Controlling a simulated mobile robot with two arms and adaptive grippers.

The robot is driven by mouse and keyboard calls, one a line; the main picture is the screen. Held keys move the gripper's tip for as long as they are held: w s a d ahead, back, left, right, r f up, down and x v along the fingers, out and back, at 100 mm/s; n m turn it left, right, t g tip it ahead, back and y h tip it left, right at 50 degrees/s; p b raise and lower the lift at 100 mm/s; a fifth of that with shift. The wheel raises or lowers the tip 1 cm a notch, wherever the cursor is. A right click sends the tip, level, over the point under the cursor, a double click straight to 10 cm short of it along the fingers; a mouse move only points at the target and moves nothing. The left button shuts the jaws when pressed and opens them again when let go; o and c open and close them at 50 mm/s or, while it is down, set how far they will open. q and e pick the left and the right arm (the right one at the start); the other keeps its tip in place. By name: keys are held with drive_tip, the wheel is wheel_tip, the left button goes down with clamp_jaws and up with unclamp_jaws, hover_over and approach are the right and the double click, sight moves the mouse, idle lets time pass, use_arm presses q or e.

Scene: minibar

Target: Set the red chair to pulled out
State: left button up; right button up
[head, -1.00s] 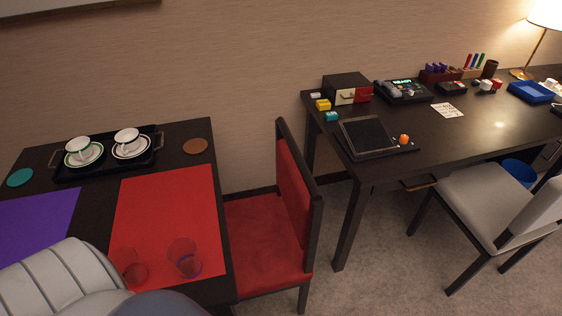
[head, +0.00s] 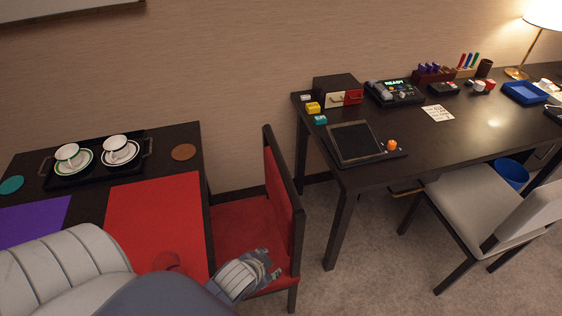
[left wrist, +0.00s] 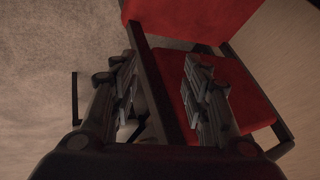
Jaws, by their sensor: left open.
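The red chair (head: 284,195) stands at the right edge of the dark dining table, in the head view. Its red backrest in a dark frame is on the right, and its seat meets the table edge. My left gripper (head: 264,266) is over the near part of the seat, near the lower backrest. In the left wrist view my left gripper (left wrist: 163,75) is open, with a dark bar of the red chair (left wrist: 250,100) appearing between its fingers. I cannot tell whether they touch it. My right gripper is not in view.
The dining table (head: 90,200) holds a tray with cups (head: 58,182), a red mat (head: 150,215), a purple mat (head: 30,222) and coasters. A desk (head: 470,135) with a grey chair (head: 470,205) stands right. Carpet is clear between the red chair and the desk leg (head: 338,232).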

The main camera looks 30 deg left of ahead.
use_arm(q)
drive_tip(key=w+a+r+m+t+y, duration=0.2)
drive_tip(key=w+a+r+m+t, duration=0.3)
drive_tip(key=w+a+r, duration=0.3)
drive_tip(key=m+t+h, duration=0.2)
drive_tip(key=m+t, duration=0.3)
drive_tip(key=m, duration=0.4)
approach(282, 164)
drive_tip(key=a+f, duration=0.1)
drive_tip(key=w, duration=0.3)
drive_tip(key=w+f+p, duration=0.1)
drive_tip(key=w, duration=0.6)
drive_tip(key=shift+w+a+f+p, duration=0.35)
drive_tip(key=shift+w+a+p, duration=0.05)
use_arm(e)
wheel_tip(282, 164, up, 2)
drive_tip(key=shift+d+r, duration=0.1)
use_arm(q)
clamp_jaws()
